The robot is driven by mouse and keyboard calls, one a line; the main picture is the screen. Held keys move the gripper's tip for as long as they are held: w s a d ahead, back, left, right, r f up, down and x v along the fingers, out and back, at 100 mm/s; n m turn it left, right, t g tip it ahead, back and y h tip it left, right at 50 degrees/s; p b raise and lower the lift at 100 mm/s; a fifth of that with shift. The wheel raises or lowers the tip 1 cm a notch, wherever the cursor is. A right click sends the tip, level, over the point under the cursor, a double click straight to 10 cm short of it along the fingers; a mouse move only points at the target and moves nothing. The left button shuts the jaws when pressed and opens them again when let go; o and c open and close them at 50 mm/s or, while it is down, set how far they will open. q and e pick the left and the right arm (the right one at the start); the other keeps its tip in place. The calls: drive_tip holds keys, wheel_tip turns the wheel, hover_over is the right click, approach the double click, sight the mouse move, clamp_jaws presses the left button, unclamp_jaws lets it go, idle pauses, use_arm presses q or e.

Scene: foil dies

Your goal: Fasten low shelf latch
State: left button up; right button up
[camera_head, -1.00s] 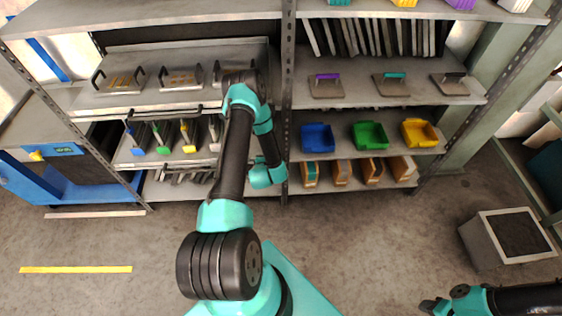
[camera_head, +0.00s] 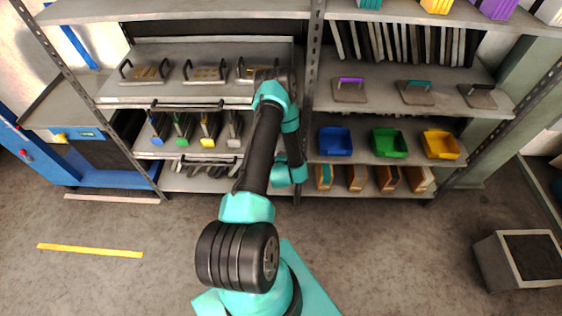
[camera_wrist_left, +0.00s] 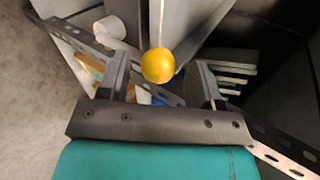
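In the left wrist view a round yellow knob (camera_wrist_left: 158,65) shows between the two fingers of my left gripper (camera_wrist_left: 161,68). The fingers are apart, with a gap on each side of the knob. Grey metal surfaces lie directly behind the knob; I cannot tell whether it belongs to the latch or how the latch stands. In the head view my left arm reaches to the low shelves, its teal wrist (camera_head: 289,172) beside the middle post, with the fingers hidden. My right gripper is not in view.
A perforated middle post (camera_head: 312,60) divides the rack. Blue (camera_head: 335,141), green (camera_head: 389,142) and yellow (camera_head: 441,144) bins sit right of it. Handled dies (camera_head: 206,71) and coloured plates (camera_head: 181,126) sit left.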

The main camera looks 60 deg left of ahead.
use_arm(q)
drive_tip(key=v, duration=1.7)
drive_tip(key=shift+d, duration=0.2)
drive_tip(key=shift+s, duration=0.1)
drive_tip(key=w+d+n+h, duration=0.3)
drive_tip(key=w+d+h, duration=0.1)
drive_tip(key=d, duration=0.3)
drive_tip(key=w+d+n+h, duration=0.3)
drive_tip(key=d+h, duration=0.1)
drive_tip(key=d, duration=0.3)
drive_tip(key=s+d+r+n+g+h, duration=0.2)
drive_tip(key=d+n+g+h, duration=0.2)
drive_tip(key=d, duration=0.8)
drive_tip(key=shift+d+r+n+g+h, duration=0.3)
drive_tip(key=shift+r+g+h, duration=0.1)
drive_tip(key=shift+g, duration=0.5)
